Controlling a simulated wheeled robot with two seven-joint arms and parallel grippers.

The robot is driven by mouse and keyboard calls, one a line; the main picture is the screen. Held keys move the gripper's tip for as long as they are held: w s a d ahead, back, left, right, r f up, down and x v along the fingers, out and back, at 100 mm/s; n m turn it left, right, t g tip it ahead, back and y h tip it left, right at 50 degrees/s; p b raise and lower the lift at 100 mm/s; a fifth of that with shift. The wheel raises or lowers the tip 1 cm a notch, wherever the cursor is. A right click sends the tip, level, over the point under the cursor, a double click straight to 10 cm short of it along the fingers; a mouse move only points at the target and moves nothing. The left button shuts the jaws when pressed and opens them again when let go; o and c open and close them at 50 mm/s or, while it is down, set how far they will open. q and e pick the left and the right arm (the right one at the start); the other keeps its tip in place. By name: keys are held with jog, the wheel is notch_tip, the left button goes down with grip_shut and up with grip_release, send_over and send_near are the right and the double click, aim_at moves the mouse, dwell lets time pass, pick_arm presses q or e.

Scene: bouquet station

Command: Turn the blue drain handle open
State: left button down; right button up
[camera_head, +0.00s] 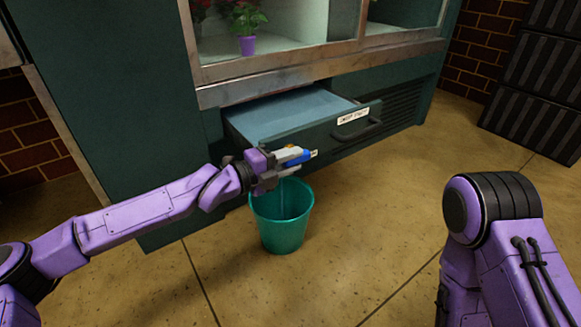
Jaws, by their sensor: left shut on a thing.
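The blue drain handle (303,158) shows at the left end of the open drawer's front, close above a teal bucket. My left gripper (291,163) reaches it from the left and is shut on it, with pale fingers along the blue part. The gripper hides most of the handle and its mount, so I cannot tell how far it is turned. The teal bucket (281,232) stands upright on the floor below the gripper. My right arm shows at the right, but its gripper is out of view.
A labelled drawer (345,133) is pulled out beneath a dark green display case (112,80). A purple pot (247,45) of flowers stands behind the case's glass. Dark slatted crates (540,95) are stacked at the right. The tan floor (380,215) between is clear.

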pick_arm(q)
jog(key=shift+f+h, duration=0.15)
jog(key=shift+h, duration=0.25)
pick_arm(e)
jog(key=shift+w+a, duration=0.1)
jog(key=shift+w, duration=0.05)
pick_arm(q)
jog(key=c, duration=1)
grip_release()
jog(key=shift+d, duration=0.1)
jog(key=shift+o, duration=0.2)
jog(key=shift+s+a, duration=0.1)
jog(key=shift+a, duration=0.15)
pick_arm(e)
jog(key=shift+r, duration=0.1)
jog(key=s+d+n+p, duration=0.1)
jog(key=s+d+n+g+p, duration=0.1)
jog(key=s+p, duration=0.1)
jog(key=s+d+r+n+g+p, duration=0.1)
jog(key=n, duration=0.1)
jog(key=shift+s+d+y+p, duration=0.1)
jog(key=shift+s+y+p, duration=0.2)
jog(key=shift+s+p, duration=0.1)
jog(key=shift+s+d+f+n, duration=0.1)
jog(key=shift+s+n, duration=0.05)
jog(key=shift+n, duration=0.15)
pick_arm(q)
jog(key=v, duration=1)
jog(key=shift+s, duration=0.15)
